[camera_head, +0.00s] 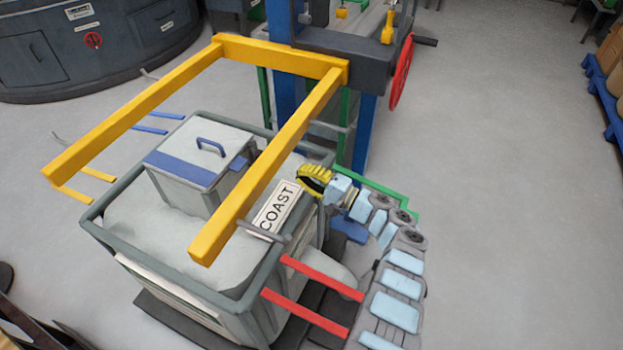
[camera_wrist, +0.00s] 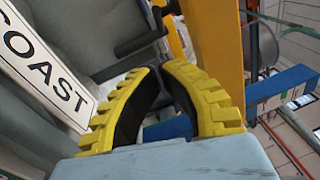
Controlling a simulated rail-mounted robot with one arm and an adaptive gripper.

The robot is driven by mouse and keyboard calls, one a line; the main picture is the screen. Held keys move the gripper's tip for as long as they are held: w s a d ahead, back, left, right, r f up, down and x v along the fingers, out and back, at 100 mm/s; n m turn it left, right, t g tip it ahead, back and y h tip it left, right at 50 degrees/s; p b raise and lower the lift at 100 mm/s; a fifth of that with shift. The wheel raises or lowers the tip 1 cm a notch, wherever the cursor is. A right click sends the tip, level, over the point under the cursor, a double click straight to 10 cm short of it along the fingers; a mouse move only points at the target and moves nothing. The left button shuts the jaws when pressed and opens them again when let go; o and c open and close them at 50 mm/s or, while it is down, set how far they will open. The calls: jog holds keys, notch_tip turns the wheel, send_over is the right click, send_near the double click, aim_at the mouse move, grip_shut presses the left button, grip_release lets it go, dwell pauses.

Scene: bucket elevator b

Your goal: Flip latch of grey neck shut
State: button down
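My gripper (camera_head: 312,180) is at the right rim of the grey bin, by the COAST sign. In the wrist view its yellow toothed fingers curve together, their tips (camera_wrist: 157,69) meeting or nearly so, with nothing seen held between them. A dark grey lever-like bar (camera_wrist: 140,43) shows just beyond the tips; I cannot tell whether they touch it. In the head view a grey bar with a short upright end (camera_head: 262,232) sticks out near the bin's right rim. A rounded grey body (camera_head: 334,276) shows below, between the red bars. I cannot tell for sure which part is the neck's latch.
The yellow frame (camera_head: 140,103) passes over the bin (camera_head: 100,232) and its lidded grey box (camera_head: 197,170). The COAST sign (camera_head: 277,207) is close to my gripper. Red bars (camera_head: 305,312) stick out below; a green rail (camera_head: 375,186) lies behind my arm.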

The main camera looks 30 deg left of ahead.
aim_at(256, 155)
jog(key=s+a+r+p, duration=0.1)
jog(key=s+a, duration=0.2)
jog(key=a, duration=0.3)
jog(key=shift+a+r+p, duration=0.15)
jog(key=shift+a+p, duration=0.15)
jog(key=shift+a, duration=0.1)
dwell(0.4)
jog(key=shift+s+r+t+p, duration=0.15)
jog(key=shift+t+p, duration=0.15)
jog(key=shift+p, duration=0.2)
jog(key=shift+s+a, duration=0.1)
jog(key=shift+s, duration=0.05)
jog(key=shift+s+m+t+p, duration=0.3)
jog(key=shift+m+t+p, duration=0.5)
jog(key=shift+p, duration=0.4)
